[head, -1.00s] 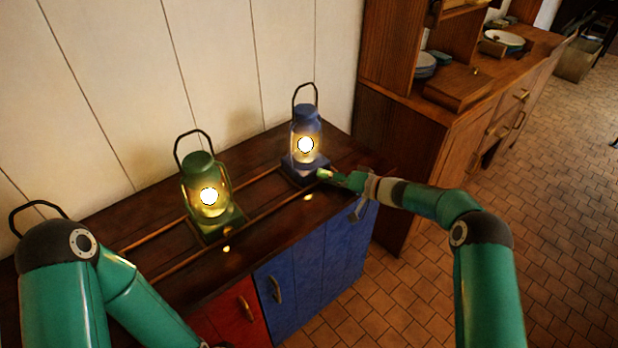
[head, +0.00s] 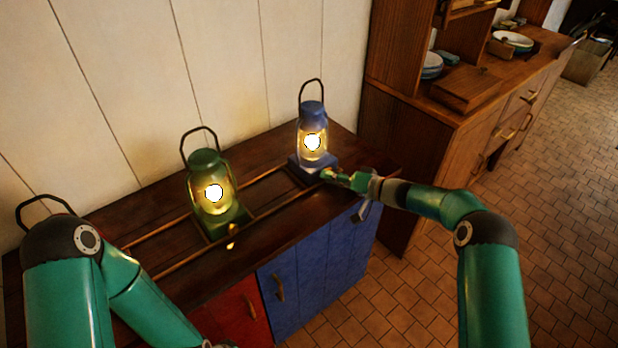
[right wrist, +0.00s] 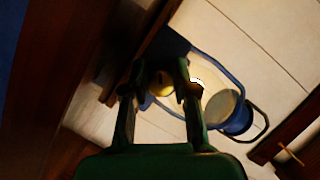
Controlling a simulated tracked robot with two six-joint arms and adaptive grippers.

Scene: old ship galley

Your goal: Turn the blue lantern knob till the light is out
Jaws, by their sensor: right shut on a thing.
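The blue lantern (head: 312,135) stands upright on the dark wooden counter, its light bright. In the right wrist view its blue frame and glass (right wrist: 220,108) lie beyond the fingers. My right gripper (head: 328,174) is at the lantern's base, on its right front side. In the right wrist view its two fingers (right wrist: 158,84) are around a small brass-coloured knob (right wrist: 159,88) and shut on it; the fingers hide part of it. My left arm comes in at the lower left; its gripper is out of the picture.
A lit green lantern (head: 214,190) stands left of the blue one. A third lantern's handle (head: 45,208) shows behind my left arm. Brass rails (head: 165,268) run along the counter. A wooden cupboard (head: 415,150) with dishes stands at the right.

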